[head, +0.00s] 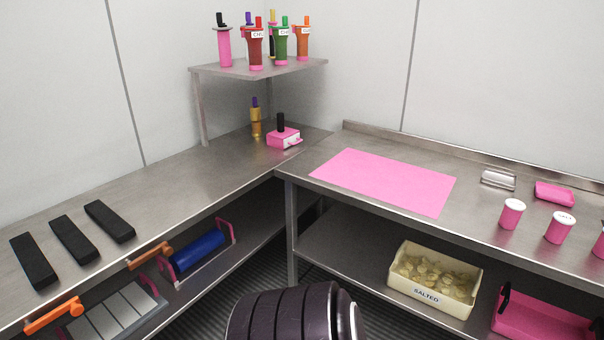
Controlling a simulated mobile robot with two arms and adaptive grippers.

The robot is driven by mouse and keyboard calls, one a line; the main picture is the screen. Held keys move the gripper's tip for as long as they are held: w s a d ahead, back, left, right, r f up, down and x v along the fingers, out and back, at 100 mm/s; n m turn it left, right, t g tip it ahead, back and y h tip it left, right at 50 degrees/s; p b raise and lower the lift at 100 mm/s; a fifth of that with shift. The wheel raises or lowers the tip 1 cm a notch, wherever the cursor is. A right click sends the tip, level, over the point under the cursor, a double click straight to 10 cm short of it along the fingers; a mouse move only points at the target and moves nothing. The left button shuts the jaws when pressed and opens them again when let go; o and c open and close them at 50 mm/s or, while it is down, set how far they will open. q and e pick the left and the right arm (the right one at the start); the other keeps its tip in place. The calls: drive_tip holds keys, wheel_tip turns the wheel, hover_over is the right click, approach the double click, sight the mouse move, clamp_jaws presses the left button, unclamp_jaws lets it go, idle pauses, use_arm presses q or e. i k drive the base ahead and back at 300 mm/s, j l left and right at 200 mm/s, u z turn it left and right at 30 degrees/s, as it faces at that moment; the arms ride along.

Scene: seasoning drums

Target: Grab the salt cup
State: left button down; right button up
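Pink cups with white lids stand upright on the right steel counter. One cup (511,216) is the leftmost. A second cup (558,231) is to its right, with small dark lettering on its lid that may read "SALT" but is too small to be sure. A third pink cup (599,246) is cut off by the right edge. I see no lettering on the leftmost lid. Neither of my grippers is in view, and nothing touches the cups.
A pink mat (385,181) lies left of the cups. A metal holder (498,180) and pink tray (554,193) sit behind them. Below are a "SALTED" bin (472,305) and pink basket (540,318). Bottles stand on a corner shelf (225,70). Black blocks (74,240) lie left.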

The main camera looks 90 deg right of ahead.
sight(561, 224)
drive_tip(key=z, duration=4.35)
drive_tip(key=i+l+z, duration=0.25)
drive_tip(key=i+l, duration=0.2)
drive_tip(key=i, duration=0.1)
